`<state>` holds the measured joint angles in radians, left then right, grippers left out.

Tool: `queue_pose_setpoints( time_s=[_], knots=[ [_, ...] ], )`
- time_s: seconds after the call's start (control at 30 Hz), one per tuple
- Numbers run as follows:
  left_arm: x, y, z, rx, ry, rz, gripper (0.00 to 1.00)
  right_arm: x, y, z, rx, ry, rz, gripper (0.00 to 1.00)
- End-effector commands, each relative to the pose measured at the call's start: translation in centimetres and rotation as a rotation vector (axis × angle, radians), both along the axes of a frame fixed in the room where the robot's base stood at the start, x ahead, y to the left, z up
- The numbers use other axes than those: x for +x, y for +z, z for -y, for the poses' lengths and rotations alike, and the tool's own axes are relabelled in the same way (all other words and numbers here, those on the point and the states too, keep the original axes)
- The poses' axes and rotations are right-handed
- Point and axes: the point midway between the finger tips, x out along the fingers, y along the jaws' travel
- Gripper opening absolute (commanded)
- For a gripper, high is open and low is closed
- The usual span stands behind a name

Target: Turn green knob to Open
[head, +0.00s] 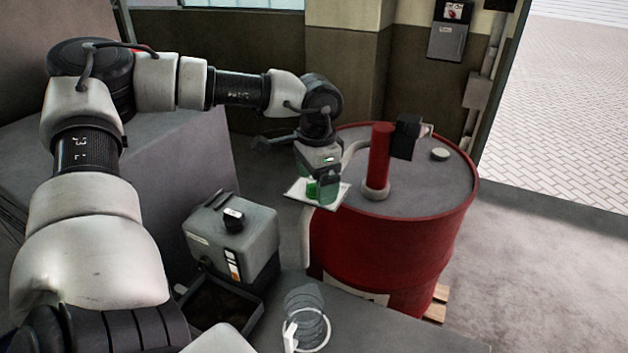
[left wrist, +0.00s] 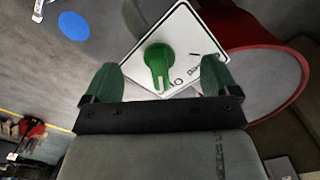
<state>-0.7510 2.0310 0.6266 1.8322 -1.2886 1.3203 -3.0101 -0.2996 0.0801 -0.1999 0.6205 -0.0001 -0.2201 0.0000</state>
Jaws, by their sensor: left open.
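The green knob (left wrist: 157,62) sits on a white, tilted square plate (left wrist: 182,32) with dark markings. In the left wrist view its narrow grip points toward the bottom of the picture, and small lettering, too small to read surely, lies to its lower right. In the head view the knob (head: 312,189) and plate (head: 335,197) are in front of the red drum. My left gripper (head: 317,182) is open above the plate. In the left wrist view its green fingers (left wrist: 158,80) stand on either side of the knob, with gaps between. My right gripper is not in view.
A red drum (head: 395,250) with a red pump post (head: 380,155) stands right beside the gripper. A grey box-shaped unit (head: 255,240) is at lower left of the plate. A coil (head: 307,310) lies on the grey surface in front. Open floor is at right.

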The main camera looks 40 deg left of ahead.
Motion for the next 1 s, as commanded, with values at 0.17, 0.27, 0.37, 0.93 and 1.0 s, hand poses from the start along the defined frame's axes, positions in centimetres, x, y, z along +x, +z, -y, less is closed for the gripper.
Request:
queue_pose_setpoints(
  time_s=[0.17,0.27,0.37,0.93,1.0],
  knots=[
    [0.0,0.0,0.0,0.000,0.000,-0.001,0.89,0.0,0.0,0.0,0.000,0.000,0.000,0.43],
    [0.0,0.0,0.0,0.000,0.000,-0.001,0.89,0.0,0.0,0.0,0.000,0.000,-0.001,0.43],
    [0.0,0.0,0.0,0.000,0.000,-0.001,0.89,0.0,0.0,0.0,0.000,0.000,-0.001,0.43],
    [0.0,6.4,0.0,0.000,0.001,-0.001,0.89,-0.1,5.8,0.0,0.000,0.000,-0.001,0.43],
    [0.0,7.1,0.0,0.000,0.001,0.000,0.89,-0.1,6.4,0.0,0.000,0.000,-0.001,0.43]
  ],
)
